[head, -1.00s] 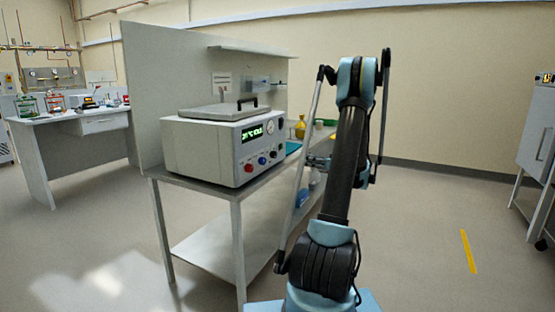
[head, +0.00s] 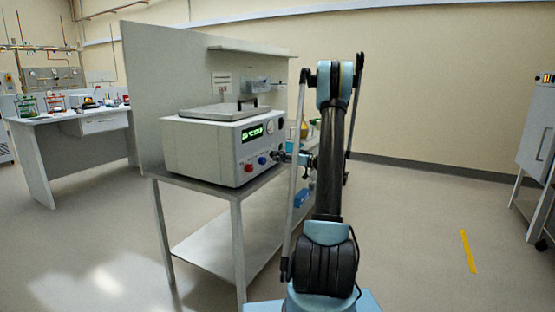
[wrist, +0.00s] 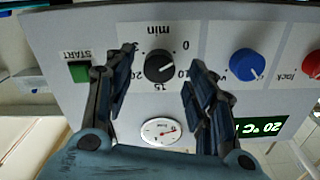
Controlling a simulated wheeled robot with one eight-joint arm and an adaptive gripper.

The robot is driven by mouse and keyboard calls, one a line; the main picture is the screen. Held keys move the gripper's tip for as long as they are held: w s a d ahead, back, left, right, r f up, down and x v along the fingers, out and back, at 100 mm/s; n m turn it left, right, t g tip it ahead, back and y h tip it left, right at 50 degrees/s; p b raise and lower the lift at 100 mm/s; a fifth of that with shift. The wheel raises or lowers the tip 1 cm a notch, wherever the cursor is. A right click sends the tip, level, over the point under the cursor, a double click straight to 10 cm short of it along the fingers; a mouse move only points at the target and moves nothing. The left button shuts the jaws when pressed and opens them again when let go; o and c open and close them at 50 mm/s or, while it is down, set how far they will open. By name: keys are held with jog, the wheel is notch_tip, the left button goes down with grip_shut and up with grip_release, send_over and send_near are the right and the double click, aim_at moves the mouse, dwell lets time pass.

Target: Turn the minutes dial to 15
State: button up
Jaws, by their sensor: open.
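The minutes dial (wrist: 159,66) is a black round knob on the pale front panel, under the label "min", which appears upside down in the wrist view. Numbers ring it, with 0 at upper right and 15 below it. A pale pointer line shows on the knob, but I cannot read its exact value. My gripper (wrist: 160,58) is open, with one finger on each side of the dial and a gap visible on both sides. In the head view my gripper (head: 284,156) is at the right end of the panel of the grey instrument (head: 205,150), hiding the dial.
Beside the dial are a green START button (wrist: 79,72), a blue knob (wrist: 246,64), a red knob (wrist: 312,64), a round gauge (wrist: 160,131) and a lit display (wrist: 262,128). The instrument stands on a bench (head: 237,220) with a tall back panel (head: 145,80).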

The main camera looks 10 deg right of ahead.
jog(key=shift+x, duration=1.25)
jog(key=shift+c, duration=0.3)
jog(key=c, duration=1)
jog(key=shift+d, duration=0.1)
